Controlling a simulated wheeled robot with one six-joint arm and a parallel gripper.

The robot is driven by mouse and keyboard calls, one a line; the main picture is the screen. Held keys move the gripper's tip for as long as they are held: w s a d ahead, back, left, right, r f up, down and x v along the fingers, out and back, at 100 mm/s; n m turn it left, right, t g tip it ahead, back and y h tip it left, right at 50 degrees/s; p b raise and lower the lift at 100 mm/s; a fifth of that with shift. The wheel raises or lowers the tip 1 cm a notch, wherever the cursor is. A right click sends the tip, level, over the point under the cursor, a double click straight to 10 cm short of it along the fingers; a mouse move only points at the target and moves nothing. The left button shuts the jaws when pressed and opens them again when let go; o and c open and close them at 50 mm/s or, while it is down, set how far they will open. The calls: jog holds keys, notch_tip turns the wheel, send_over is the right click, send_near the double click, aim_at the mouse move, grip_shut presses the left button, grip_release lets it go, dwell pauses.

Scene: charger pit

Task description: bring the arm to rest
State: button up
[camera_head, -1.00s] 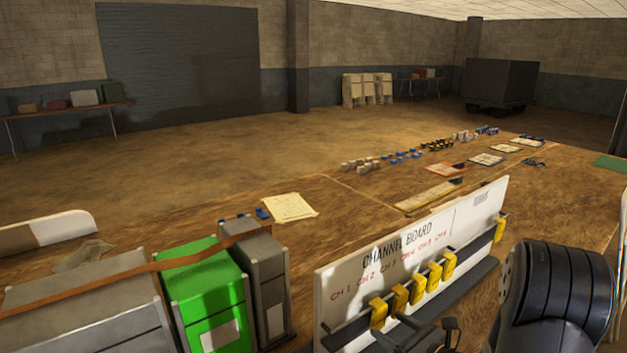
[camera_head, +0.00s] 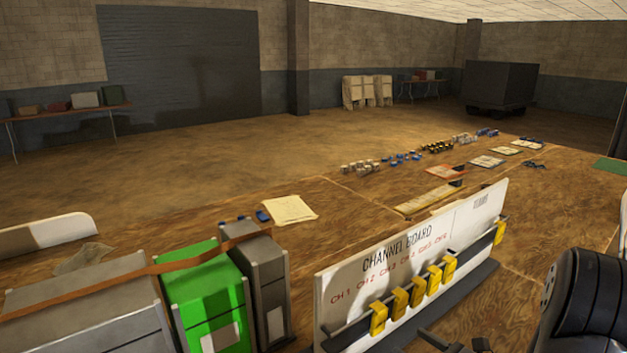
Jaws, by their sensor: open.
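My gripper (camera_head: 461,345) shows only in part at the bottom edge of the head view, with two dark fingertips apart and nothing seen between them. The rest of the gripper is cut off by the frame. My dark arm link (camera_head: 590,305) fills the lower right corner. The gripper is in front of the white channel board (camera_head: 345,270), near the foot of its right half. Several yellow pieces (camera_head: 418,288) hang in a row on the board's rail, and another yellow piece (camera_head: 499,233) is at its right end.
A green case (camera_head: 205,290) and grey cases (camera_head: 90,310) stand at the lower left. A paper sheet (camera_head: 290,209) lies on the wooden table (camera_head: 270,265). Rows of small parts (camera_head: 400,160) and cards (camera_head: 487,161) lie farther back. The table right of the board is mostly bare.

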jog(key=shift+f+v, duration=0.2)
jog(key=shift+v, duration=1.55)
jog(key=shift+a, duration=0.1)
